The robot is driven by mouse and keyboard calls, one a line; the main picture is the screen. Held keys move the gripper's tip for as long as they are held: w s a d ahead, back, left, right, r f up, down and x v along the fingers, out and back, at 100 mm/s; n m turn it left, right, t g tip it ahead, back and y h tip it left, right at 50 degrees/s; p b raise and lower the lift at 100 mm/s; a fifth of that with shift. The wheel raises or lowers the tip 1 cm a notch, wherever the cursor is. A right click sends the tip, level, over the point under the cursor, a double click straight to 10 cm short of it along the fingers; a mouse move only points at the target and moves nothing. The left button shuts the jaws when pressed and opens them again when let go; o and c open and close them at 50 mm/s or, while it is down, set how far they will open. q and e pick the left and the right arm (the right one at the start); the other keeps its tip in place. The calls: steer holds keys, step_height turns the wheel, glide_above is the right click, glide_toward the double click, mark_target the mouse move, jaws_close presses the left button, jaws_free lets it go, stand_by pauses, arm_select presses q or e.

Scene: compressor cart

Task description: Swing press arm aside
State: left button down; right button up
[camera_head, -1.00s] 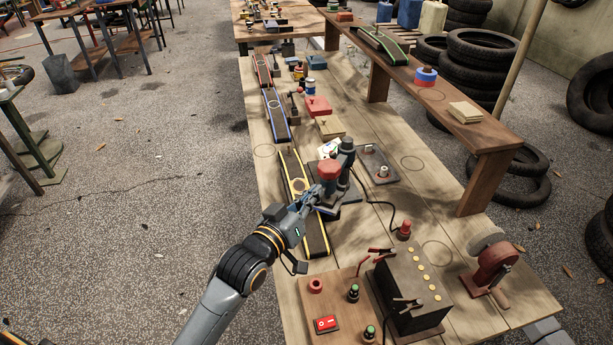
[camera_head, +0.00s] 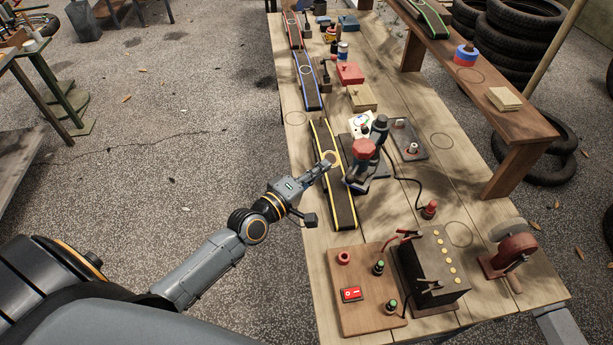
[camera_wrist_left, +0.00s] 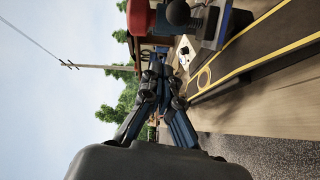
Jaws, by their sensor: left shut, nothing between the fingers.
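The press (camera_head: 378,135) stands on a dark plate in the middle of the bench, with a dark column and a red head (camera_head: 365,148) on the column's front-left side. A blue part (camera_head: 358,186) shows low at its front. My left gripper (camera_head: 328,165) is shut and empty above the yellow-edged black strip (camera_head: 343,208), just left of the press and apart from the red head. In the left wrist view the closed fingers (camera_wrist_left: 155,72) point toward the bench, with the red head (camera_wrist_left: 141,16) at the top edge. My right gripper is out of view.
A board with a red switch (camera_head: 351,294) and a dark box with clips (camera_head: 430,268) stand at the near end. A black cable (camera_head: 412,181) runs right of the press. A red grinder (camera_head: 511,250) sits near right. The floor left of the bench is free.

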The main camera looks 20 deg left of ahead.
mark_target(354, 163)
arm_select(q)
steer(key=d, duration=0.1)
steer(key=w+d+p, duration=0.1)
steer(key=d, duration=0.2)
steer(key=shift+w+d+f+p, duration=0.2)
steer(key=shift+d+f+p, duration=0.1)
steer(key=shift+f, duration=0.1)
steer(key=shift+w, duration=0.1)
